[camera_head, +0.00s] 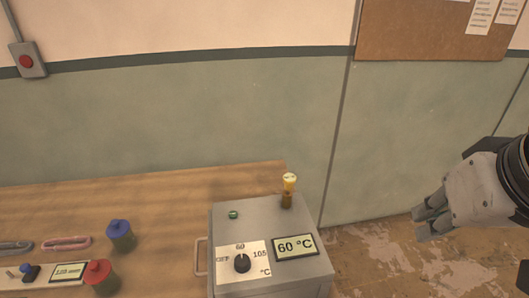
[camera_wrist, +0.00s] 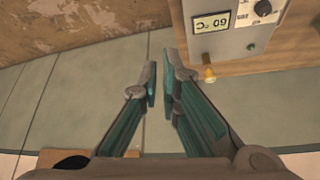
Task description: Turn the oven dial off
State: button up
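The oven (camera_head: 225,215) is a grey metal box on the wooden bench. Its black dial (camera_head: 242,263) sits on a white plate marked OFF at left, 60 at top and 105 at right; its white mark points up towards 60. The oven display (camera_head: 295,247) reads 60 °C. The dial (camera_wrist: 263,8) and display (camera_wrist: 211,23) also show upside down in the wrist view. My gripper (camera_head: 425,225) is to the right of the oven, apart from it. In the wrist view my gripper (camera_wrist: 159,85) has a narrow gap between its fingers and holds nothing.
A yellow-topped brass fitting (camera_head: 288,190) sticks up from the oven's back right corner. A green button (camera_head: 233,215) is on the oven's top. Free space lies between the oven and my gripper.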

jog(key=o, duration=0.4)
jog(key=shift+w+a, duration=0.2)
jog(key=o, duration=0.4)
jog(key=w+a, duration=0.1)
jog(key=w+a+n+g, duration=0.1)
jog(key=a, duration=0.1)
jog(key=w+a+n+y, duration=0.1)
jog(key=w, duration=0.1)
jog(key=shift+w+a+f+g, duration=0.1)
jog(key=shift+a+f+g, duration=0.05)
jog(key=shift+f+g, duration=0.15)
jog(key=shift+o, duration=0.2)
jog(key=n+g+h, duration=0.1)
jog(key=n+g, duration=0.3)
jog(key=n, duration=0.3)
send_over(242, 260)
notch_tip(242, 260, down, 13)
notch_tip(242, 260, down, 13)
jog(key=shift+f+p, duration=0.15)
jog(key=shift+p, duration=0.3)
jog(key=shift+c, duration=0.5)
jog(key=c, duration=1)
